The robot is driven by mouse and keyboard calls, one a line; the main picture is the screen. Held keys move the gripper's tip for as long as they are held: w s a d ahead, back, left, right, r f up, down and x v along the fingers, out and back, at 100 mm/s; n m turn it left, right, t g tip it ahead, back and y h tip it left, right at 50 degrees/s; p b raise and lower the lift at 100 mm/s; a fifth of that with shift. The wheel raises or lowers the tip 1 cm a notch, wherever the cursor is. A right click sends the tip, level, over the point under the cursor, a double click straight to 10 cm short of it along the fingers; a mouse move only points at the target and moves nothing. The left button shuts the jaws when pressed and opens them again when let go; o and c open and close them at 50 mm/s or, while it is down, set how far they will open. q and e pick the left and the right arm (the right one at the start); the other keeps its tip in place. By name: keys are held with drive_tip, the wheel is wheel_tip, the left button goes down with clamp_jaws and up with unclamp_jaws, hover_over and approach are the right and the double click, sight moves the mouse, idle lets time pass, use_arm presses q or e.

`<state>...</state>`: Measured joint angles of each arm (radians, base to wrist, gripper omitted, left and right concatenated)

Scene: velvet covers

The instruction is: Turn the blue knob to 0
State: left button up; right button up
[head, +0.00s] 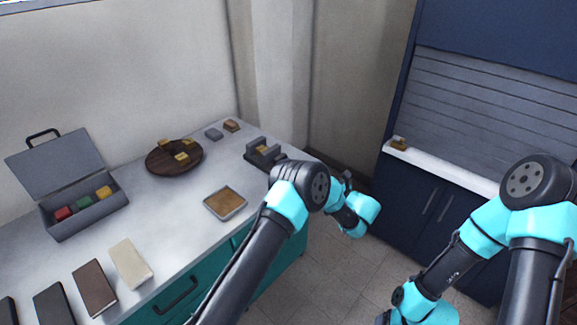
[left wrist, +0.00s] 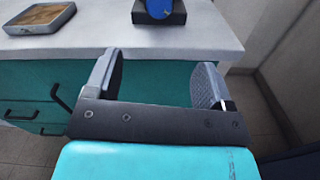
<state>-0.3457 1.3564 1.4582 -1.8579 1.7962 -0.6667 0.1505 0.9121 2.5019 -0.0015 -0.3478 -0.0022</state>
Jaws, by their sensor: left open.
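The blue knob (left wrist: 159,8) shows at the top edge of the left wrist view, cut off by the frame. It sits on a dark base (left wrist: 158,20) near the counter's edge. In the head view a dark block (head: 262,157) stands near the counter's right end, partly behind my left arm; I cannot make out the blue knob there. My left gripper (left wrist: 157,66) is open and empty, in front of the counter edge and apart from the knob. The knob's setting cannot be read. My right gripper is out of view.
On the counter (head: 190,225) are a shallow tray (head: 225,204), also in the left wrist view (left wrist: 42,20), a round dark board (head: 160,165) with yellow blocks, an open grey box (head: 90,220) and several flat books or slabs. A navy cabinet (head: 400,195) stands right; floor lies between.

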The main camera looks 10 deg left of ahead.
use_arm(q)
drive_tip(key=shift+a, duration=0.1)
drive_tip(key=x, duration=1.7)
drive_tip(key=shift+a, duration=0.15)
drive_tip(key=c, duration=0.9)
